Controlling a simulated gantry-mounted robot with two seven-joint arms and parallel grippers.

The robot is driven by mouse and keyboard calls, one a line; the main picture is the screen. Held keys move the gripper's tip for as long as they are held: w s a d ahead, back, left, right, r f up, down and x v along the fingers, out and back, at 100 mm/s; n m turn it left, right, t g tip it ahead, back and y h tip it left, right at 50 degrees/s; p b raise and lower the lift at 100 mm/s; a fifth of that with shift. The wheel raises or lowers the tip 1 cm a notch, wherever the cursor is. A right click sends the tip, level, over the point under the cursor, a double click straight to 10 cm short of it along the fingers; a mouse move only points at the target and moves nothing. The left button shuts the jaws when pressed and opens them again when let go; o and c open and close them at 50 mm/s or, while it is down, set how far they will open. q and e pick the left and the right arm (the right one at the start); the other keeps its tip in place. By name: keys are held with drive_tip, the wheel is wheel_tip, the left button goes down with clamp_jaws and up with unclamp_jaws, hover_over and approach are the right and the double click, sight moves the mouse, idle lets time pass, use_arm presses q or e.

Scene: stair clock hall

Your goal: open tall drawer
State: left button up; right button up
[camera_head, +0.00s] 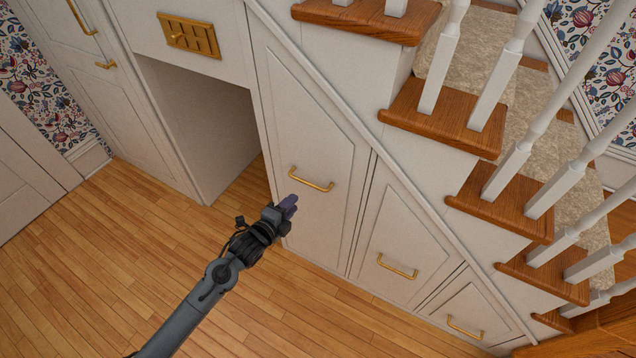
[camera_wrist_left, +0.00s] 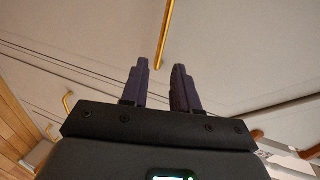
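The tall drawer (camera_head: 305,125) is a cream slanted-top front under the stairs, with a brass bar handle (camera_head: 312,183). It looks closed, flush with its neighbours. My left gripper (camera_head: 289,204) is just below and left of that handle in the head view. In the left wrist view its two dark fingers (camera_wrist_left: 160,75) are apart with nothing between them. A brass handle (camera_wrist_left: 163,38) lies just beyond the fingertips there, in line with the gap. It looks apart from the fingers. My right gripper is in neither view.
Two shorter drawers with brass handles, a middle one (camera_head: 410,240) and a low one (camera_head: 472,312), stand to the right. An open recess (camera_head: 205,115) lies to the left. Wooden stair treads (camera_head: 445,118) with white balusters rise above. The wooden floor (camera_head: 100,260) in front is clear.

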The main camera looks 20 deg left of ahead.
sight(308, 183)
use_arm(q)
drive_tip(key=shift+t, duration=0.3)
drive_tip(key=shift+a+b+x, duration=0.2)
drive_tip(key=shift+b+x, duration=1.65)
drive_tip(key=shift+x, duration=1.15)
drive_tip(key=shift+a+b+x, duration=0.2)
drive_tip(key=shift+b+x, duration=1.65)
drive_tip(key=shift+x, duration=1.15)
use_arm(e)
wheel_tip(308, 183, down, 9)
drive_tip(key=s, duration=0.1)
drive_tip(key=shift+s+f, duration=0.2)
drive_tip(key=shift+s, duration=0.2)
use_arm(q)
drive_tip(key=shift+f, duration=0.1)
drive_tip(key=shift+c, duration=0.4)
clamp_jaws()
